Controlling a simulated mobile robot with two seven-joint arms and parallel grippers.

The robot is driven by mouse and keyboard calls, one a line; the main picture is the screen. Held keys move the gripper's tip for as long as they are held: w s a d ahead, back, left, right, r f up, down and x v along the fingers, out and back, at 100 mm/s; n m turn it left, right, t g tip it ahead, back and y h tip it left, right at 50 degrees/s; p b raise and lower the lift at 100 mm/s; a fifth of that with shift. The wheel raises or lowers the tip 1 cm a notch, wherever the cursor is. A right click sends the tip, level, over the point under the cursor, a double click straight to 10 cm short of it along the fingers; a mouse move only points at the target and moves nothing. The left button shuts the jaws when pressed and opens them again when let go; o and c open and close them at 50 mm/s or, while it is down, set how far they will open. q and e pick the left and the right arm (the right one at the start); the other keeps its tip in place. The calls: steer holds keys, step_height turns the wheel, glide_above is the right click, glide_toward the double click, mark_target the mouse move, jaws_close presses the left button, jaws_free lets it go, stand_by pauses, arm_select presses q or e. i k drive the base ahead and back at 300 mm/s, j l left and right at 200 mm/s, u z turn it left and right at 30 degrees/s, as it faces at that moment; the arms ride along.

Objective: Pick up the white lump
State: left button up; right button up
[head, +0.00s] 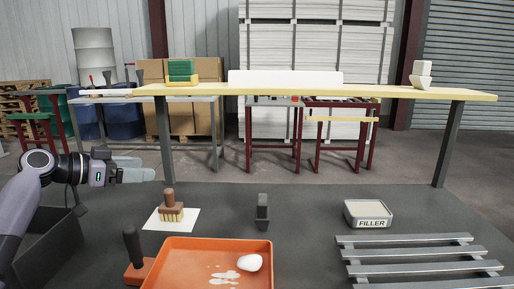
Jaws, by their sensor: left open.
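The white lump (250,262) is a smooth, rounded piece lying in the orange tray (185,245) at the front middle of the dark table. White smears lie on the tray floor just left of it. My left gripper (150,174) is at the left, above the table's far left part, pointing right. It is open and looks empty, well up and to the left of the lump. My right gripper is not in view.
A brush (171,207) stands on a white sheet (188,224) behind the tray. A dark-handled tool (134,262) is left of the tray. A raised yellow shelf (320,91) spans behind.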

mark_target(252, 262)
steer(key=k, duration=1.35)
